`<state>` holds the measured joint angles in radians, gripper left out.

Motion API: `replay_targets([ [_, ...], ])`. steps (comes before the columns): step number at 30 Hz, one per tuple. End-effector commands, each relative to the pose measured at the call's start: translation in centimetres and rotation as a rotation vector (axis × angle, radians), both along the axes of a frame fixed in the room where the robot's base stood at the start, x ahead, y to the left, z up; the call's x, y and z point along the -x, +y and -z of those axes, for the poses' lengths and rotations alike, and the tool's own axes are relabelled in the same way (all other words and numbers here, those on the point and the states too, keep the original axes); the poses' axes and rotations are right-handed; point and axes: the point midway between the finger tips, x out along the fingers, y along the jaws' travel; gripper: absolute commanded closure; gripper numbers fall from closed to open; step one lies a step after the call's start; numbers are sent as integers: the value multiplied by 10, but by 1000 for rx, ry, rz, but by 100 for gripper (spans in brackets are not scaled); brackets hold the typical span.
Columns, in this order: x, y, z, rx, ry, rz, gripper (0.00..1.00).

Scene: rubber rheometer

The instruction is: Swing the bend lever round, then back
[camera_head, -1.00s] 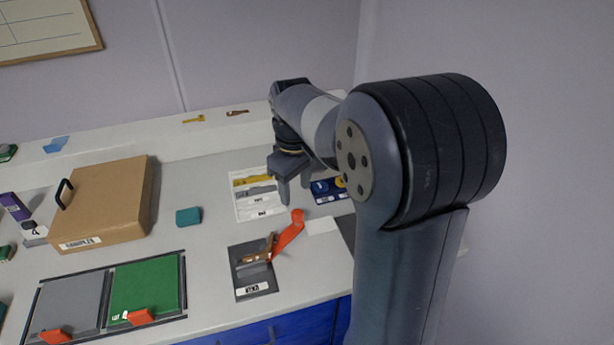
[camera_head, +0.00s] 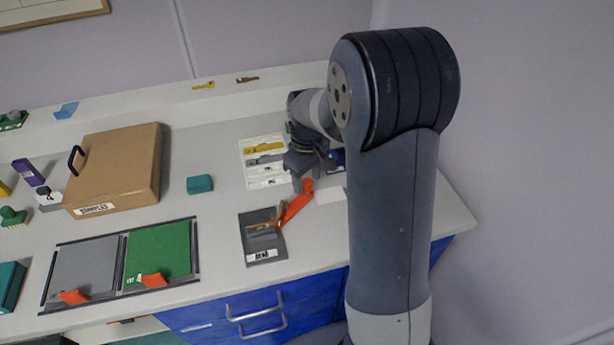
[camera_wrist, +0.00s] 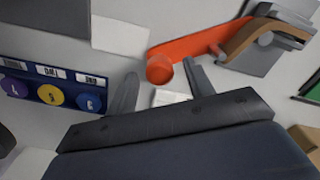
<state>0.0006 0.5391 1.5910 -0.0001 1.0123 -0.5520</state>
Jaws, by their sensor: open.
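The orange bend lever (camera_head: 296,207) slants up and right from a small bending fixture (camera_head: 264,222) with a brown curved piece, on a dark grey plate (camera_head: 265,256). In the wrist view the lever (camera_wrist: 205,45) ends in a round orange knob (camera_wrist: 160,68). My gripper (camera_head: 306,182) is at the lever's knob end in the head view. In the wrist view my gripper (camera_wrist: 160,75) is open, and the knob shows between its two fingertips. I cannot tell whether either finger touches the knob.
A blue panel with round knobs (camera_wrist: 50,95) lies left of my gripper in the wrist view. A white tray of tools (camera_head: 264,160), a teal block (camera_head: 200,184), a brown box (camera_head: 115,170) and a green pad (camera_head: 158,252) are on the bench. Free bench lies around the teal block.

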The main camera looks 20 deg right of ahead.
Motion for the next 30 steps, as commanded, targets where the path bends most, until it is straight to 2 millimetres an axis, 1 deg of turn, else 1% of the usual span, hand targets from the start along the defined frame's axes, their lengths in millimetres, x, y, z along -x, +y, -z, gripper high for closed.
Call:
replay_targets([
  [6, 0, 0, 0, -1, -1, 0, 50],
  [7, 0, 0, 0, -1, -1, 0, 52],
  [24, 0, 0, 0, -1, -1, 0, 98],
  [25, 0, 0, 0, -1, -1, 0, 100],
  [30, 0, 0, 0, -1, -1, 0, 100],
])
